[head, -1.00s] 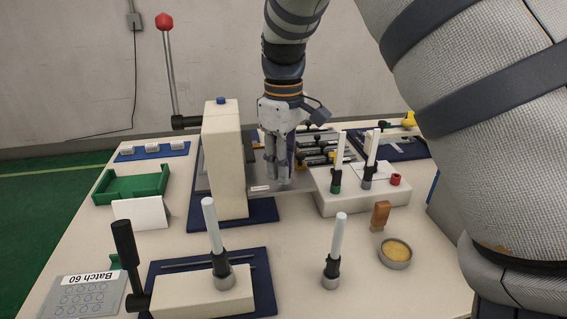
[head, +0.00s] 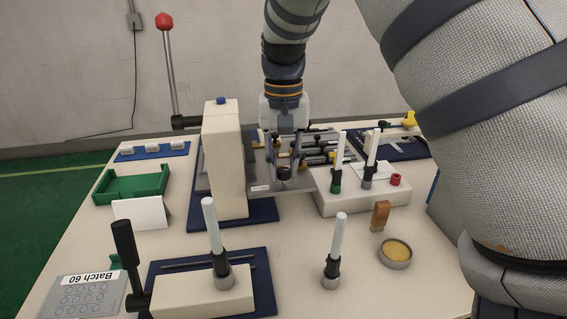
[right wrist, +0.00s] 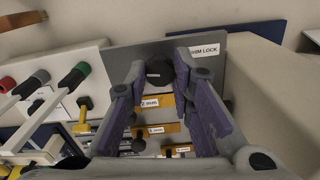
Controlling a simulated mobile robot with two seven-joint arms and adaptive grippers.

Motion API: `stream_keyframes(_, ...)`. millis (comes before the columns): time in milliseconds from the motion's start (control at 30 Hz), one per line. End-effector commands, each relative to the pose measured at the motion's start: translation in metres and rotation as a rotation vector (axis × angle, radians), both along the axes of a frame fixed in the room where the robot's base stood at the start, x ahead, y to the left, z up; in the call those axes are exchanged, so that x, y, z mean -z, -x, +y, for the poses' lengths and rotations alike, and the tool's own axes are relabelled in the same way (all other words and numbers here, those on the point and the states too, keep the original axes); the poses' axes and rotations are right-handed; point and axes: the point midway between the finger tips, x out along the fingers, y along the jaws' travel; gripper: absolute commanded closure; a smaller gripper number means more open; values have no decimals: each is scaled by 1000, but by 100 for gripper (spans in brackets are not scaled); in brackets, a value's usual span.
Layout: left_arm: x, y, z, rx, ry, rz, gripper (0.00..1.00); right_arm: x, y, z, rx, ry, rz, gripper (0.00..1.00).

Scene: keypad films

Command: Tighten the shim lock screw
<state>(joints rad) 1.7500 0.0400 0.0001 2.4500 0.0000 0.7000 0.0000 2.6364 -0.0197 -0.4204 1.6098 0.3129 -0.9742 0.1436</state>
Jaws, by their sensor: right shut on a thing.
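The shim lock screw shows as a dark round knob (right wrist: 158,72) in the right wrist view. It stands on a grey plate (right wrist: 226,72) beside a white label (right wrist: 205,50) that reads SHIM LOCK. In the head view the same plate (head: 312,178) extends right from the cream press body. My right gripper (head: 284,168) points down over the plate. The knob's underside and thread are hidden. My left gripper is in neither view.
The cream press body (head: 224,160) stands close left of the gripper. A white block (head: 345,200) with upright white-tipped tools is close on the right. Orange-labelled shims (right wrist: 162,128) lie near the knob. A round tin (head: 396,254) and a wooden block (head: 381,214) stand front right.

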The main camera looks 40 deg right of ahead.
Motion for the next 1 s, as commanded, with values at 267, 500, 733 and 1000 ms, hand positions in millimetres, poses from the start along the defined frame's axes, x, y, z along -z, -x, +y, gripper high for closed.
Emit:
stream_keyframes(267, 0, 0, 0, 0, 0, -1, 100, -1, 0, 0, 259, 1, -1, 100)
stream_keyframes(500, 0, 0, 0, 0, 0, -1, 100, -1, 0, -1, 487, 2, -2, 100)
stream_keyframes(733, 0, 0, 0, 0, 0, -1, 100, -1, 0, 0, 705, 0, -4, 100)
stream_keyframes(1000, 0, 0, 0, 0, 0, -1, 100, -1, 0, 0, 960, 1, -3, 100)
